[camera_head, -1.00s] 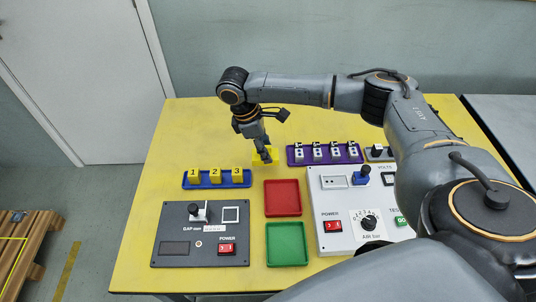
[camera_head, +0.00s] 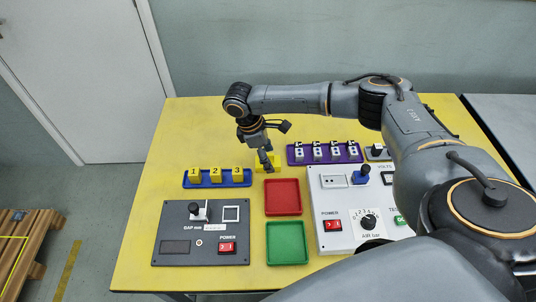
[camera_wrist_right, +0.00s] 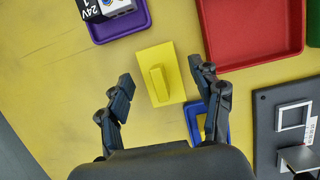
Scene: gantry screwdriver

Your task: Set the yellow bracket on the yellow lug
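A yellow plate with a raised yellow block (camera_wrist_right: 158,84) lies on the yellow table in the right wrist view. It also shows in the head view (camera_head: 275,160), partly behind my fingers. I cannot tell the lug and the bracket apart by sight, as all of it is one yellow. My right gripper (camera_head: 267,168) is over this piece. In the wrist view its fingers (camera_wrist_right: 163,79) are spread on either side of the raised block, with visible gaps and nothing held. My left gripper is not in view.
A blue tray (camera_head: 217,186) holds yellow blocks numbered 1, 2 and 3. A purple tray (camera_head: 357,157) holds several small modules. Red (camera_head: 283,196) and green (camera_head: 287,243) trays look empty. A dark panel (camera_head: 176,230) and a white panel (camera_head: 343,207) stand nearer.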

